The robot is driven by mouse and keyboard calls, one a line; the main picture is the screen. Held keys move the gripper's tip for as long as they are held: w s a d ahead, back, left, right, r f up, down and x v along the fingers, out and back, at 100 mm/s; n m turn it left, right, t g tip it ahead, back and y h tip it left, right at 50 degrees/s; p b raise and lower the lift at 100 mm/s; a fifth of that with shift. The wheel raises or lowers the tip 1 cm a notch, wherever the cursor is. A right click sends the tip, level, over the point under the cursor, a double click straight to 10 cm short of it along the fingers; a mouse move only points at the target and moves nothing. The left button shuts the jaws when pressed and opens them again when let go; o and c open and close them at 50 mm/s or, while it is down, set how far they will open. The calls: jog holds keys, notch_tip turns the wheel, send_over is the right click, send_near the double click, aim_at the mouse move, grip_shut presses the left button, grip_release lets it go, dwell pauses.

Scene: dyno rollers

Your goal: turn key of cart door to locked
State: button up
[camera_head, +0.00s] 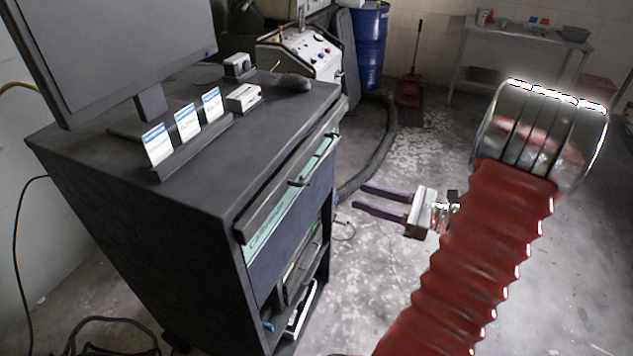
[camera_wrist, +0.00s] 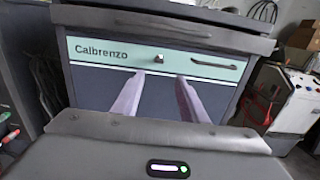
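The dark cart (camera_head: 130,220) stands at the left in the head view. Its door face (camera_wrist: 110,80) fills the middle of the wrist view, with a pale green band lettered "Calbrenzo". A small metal key (camera_wrist: 158,58) sits on this band, right of the lettering; its turn angle is too small to read. A dark handle (camera_wrist: 213,65) is on the band further right. My gripper (camera_head: 359,197) is open and empty, in front of the cart and apart from it. In the wrist view its fingers (camera_wrist: 160,77) point at the door, with the tips just below the key.
A monitor (camera_head: 110,45), several label cards (camera_head: 187,122) and a dark mouse (camera_head: 294,81) are on the cart top. The cart's top edge juts out above the door. A control console (camera_head: 305,50) and a blue drum (camera_head: 370,45) stand behind. Open floor lies right of the cart.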

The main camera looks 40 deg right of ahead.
jog(key=shift+w, duration=0.1)
jog(key=x, duration=1.3)
jog(key=shift+w+a, duration=0.25)
jog(key=shift+a, duration=0.05)
